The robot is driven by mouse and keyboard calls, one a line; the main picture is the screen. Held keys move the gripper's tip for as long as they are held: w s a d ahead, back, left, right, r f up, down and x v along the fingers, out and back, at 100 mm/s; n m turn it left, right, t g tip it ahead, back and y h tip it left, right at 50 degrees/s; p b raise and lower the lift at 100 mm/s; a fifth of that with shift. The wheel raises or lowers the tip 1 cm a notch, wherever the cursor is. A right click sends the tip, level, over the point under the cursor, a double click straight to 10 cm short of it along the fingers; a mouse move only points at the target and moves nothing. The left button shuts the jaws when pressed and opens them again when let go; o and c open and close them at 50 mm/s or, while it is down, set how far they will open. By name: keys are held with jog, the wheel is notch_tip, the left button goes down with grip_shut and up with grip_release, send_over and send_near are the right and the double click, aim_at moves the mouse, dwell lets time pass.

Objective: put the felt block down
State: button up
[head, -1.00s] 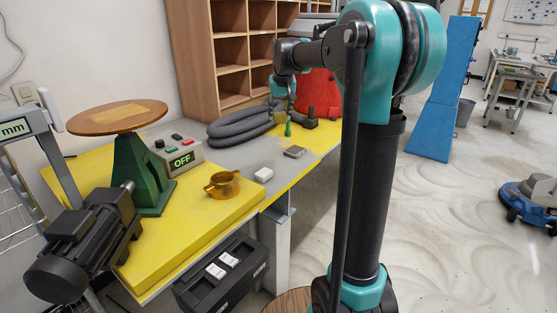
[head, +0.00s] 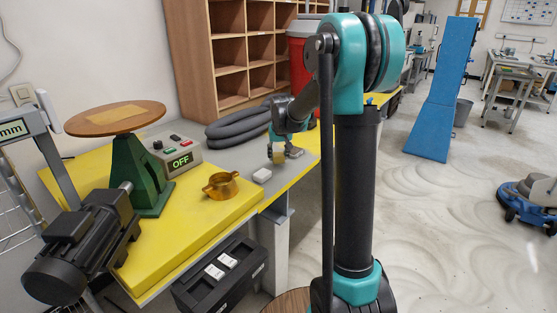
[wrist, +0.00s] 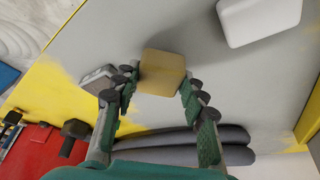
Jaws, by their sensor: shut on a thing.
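My gripper (head: 278,158) is shut on the tan felt block (head: 279,157), above the grey part of the workbench (head: 232,160). In the wrist view the felt block (wrist: 162,72) sits between the two green-padded fingers (wrist: 158,90). I cannot tell whether its underside touches the bench. A white rounded block (head: 262,176) lies on the bench just in front of the gripper, and it also shows at the upper right of the wrist view (wrist: 258,18).
A flat grey piece (wrist: 97,80) lies close beside the left finger. Thick grey hose coils (head: 237,130) lie behind. A red container (head: 300,65) stands at the back.

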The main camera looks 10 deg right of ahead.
jog(key=shift+f, duration=1.1)
jog(key=shift+f, duration=0.15)
jog(key=o, duration=1.2)
jog(key=v, duration=1.2)
jog(key=s+d+f, duration=0.1)
jog(key=s+f, duration=0.5)
jog(key=s, duration=0.4)
jog(key=s+d+f, duration=0.1)
jog(key=s+f, duration=0.5)
jog(key=s, duration=0.5)
jog(key=s+d+f, duration=0.2)
jog(key=s+f, duration=0.4)
jog(key=s, duration=0.4)
jog(key=shift+s, duration=0.35)
